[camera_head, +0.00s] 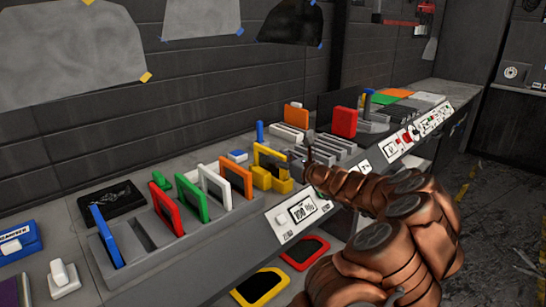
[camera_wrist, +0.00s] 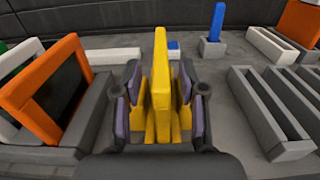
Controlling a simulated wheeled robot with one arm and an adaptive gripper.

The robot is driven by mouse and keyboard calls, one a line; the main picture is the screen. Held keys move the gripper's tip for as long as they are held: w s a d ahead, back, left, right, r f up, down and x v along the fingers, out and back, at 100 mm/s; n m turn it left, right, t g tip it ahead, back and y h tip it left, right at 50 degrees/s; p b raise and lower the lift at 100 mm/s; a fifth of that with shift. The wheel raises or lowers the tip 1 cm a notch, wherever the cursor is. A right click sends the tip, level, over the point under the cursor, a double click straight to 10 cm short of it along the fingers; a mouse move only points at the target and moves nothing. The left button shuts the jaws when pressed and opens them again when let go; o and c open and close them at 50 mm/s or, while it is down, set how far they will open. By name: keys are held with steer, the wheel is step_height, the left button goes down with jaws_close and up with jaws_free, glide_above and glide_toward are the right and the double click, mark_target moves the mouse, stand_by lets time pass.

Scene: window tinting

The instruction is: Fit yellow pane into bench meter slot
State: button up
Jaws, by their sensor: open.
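The yellow pane (camera_head: 268,157) stands upright, with a thick yellow block at its foot, behind the sloped bench meter panel with a white display (camera_head: 302,209). In the wrist view the yellow pane (camera_wrist: 160,80) is edge-on between my fingers. My gripper (camera_wrist: 165,105) is open around its lower part, purple pads on either side. In the head view my gripper (camera_head: 294,164) reaches it from the right. The pane's bottom edge is hidden, so I cannot tell whether it sits in the meter slot.
A grey rack (camera_head: 142,238) on the left holds blue, red, green, white and orange framed panes (camera_head: 240,179). Empty grey slotted holders (camera_wrist: 265,115) stand to the right in the wrist view. A small blue upright piece (camera_wrist: 217,22) stands behind.

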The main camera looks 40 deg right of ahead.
steer(key=s, duration=0.8)
steer(key=shift+b, duration=0.3)
steer(key=shift+s, duration=0.1)
steer(key=shift+a, duration=0.15)
